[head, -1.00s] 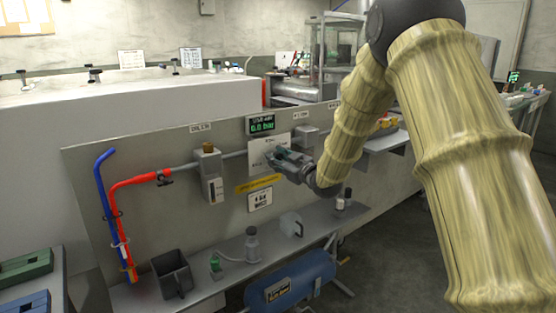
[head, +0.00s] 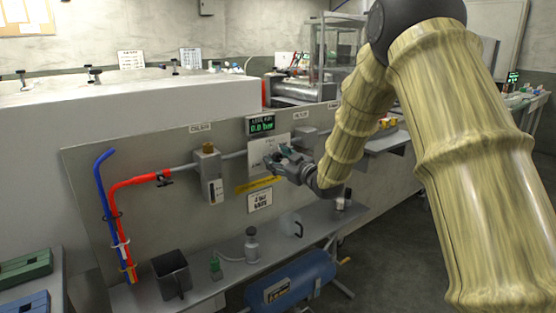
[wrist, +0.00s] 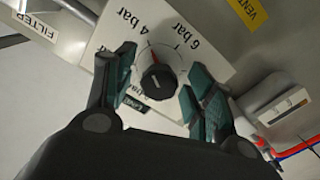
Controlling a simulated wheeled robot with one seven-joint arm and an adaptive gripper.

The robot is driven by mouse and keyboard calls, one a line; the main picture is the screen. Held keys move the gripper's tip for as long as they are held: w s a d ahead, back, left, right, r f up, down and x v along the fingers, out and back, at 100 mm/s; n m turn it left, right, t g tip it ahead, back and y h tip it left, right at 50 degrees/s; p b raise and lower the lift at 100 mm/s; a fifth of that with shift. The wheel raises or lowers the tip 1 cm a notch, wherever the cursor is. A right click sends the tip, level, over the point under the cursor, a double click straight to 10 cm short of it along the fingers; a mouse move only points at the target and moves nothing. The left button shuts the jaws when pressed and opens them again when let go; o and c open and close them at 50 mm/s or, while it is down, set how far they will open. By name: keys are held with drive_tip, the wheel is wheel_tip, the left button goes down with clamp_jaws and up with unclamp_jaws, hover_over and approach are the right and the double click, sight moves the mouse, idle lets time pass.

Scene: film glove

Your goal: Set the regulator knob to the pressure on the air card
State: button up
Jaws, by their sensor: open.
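The regulator knob (wrist: 158,82) is black and round, with a pale line on its face, in the middle of the wrist view. It sits on a white dial plate (wrist: 110,35) lettered 4 bar and 6 bar; a red mark shows near the 4 bar side. My gripper (wrist: 162,65) is open, its green-padded fingers on either side of the knob, apart from it. In the head view my gripper (head: 283,157) is in front of the plate and hides the knob. The white card (head: 259,201) below seems to read 4 bar; its lower line is blurred. The display (head: 261,124) reads 0.0 bar.
A yellow label (head: 257,185) lies between the plate and the card. A grey filter unit (head: 209,178) stands left of the plate. Red hose (head: 125,190), a shelf with a jug and bottles, and a blue tank (head: 292,282) are lower down.

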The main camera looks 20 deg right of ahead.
drive_tip(key=v, duration=1.1)
drive_tip(key=shift+s, duration=0.3)
drive_tip(key=shift+d, duration=0.1)
